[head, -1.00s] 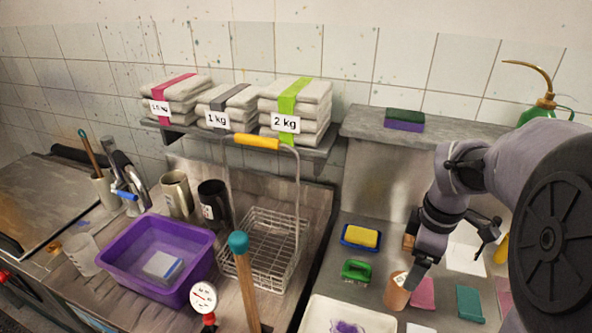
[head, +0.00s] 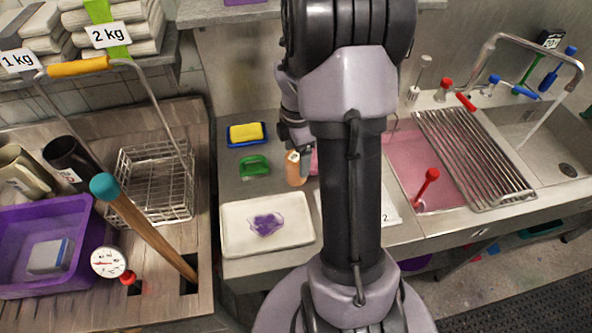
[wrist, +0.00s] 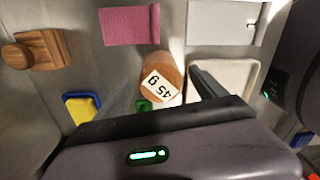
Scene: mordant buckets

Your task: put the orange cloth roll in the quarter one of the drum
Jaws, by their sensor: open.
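The orange cloth roll (head: 295,172) stands upright on the grey worktop, with a pale label on it.
A pink cloth (wrist: 130,25) lies close by. A sink with a rack (head: 470,150) is at right.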

